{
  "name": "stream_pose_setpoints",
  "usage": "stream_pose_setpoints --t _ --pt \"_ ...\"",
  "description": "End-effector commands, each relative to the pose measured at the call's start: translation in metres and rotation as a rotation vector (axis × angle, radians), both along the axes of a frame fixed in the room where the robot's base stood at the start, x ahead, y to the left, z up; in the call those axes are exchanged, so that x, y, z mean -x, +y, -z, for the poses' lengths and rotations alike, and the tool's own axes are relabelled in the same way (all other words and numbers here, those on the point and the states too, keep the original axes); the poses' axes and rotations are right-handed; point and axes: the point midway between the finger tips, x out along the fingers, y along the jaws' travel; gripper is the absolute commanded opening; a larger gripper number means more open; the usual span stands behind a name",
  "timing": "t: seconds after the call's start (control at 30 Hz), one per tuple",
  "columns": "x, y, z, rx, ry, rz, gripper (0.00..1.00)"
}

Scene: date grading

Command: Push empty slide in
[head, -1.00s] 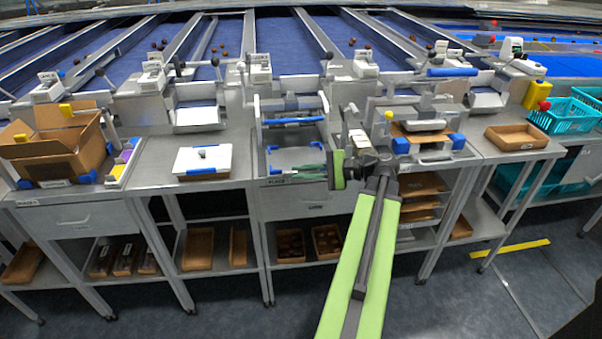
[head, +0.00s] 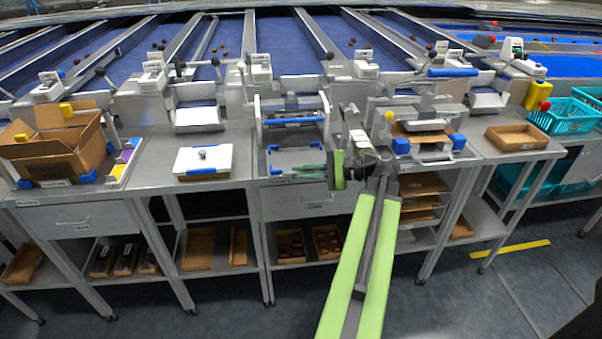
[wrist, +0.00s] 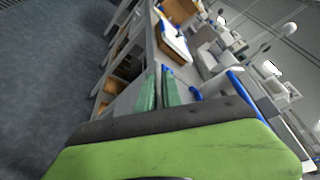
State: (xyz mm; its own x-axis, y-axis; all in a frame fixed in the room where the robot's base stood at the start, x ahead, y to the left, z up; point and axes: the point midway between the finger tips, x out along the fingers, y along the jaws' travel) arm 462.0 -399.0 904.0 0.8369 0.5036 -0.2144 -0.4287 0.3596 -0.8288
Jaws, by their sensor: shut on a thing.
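The slide (head: 293,157) is a flat, pale tray with blue corner pieces, low in the middle station in the head view. No fruit shows on it. My gripper (head: 312,172) reaches in from the right, its green fingers lying at the slide's front edge. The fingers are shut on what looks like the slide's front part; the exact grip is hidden. In the wrist view the green fingers of my gripper (wrist: 160,92) are close together, with blue pieces just beyond them.
A blue bar (head: 295,120) crosses the station above the slide. A white-lidded box (head: 203,160) stands to the left and a station with a brown tray (head: 420,131) to the right. An open carton (head: 66,145) is at far left. Shelves lie below.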

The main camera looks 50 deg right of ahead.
Motion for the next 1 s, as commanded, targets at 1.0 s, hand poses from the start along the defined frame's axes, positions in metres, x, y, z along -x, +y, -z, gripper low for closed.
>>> stream_pose_setpoints --t 1.0 --pt "-0.03 -0.026 0.0 0.0 -0.001 0.002 0.0"
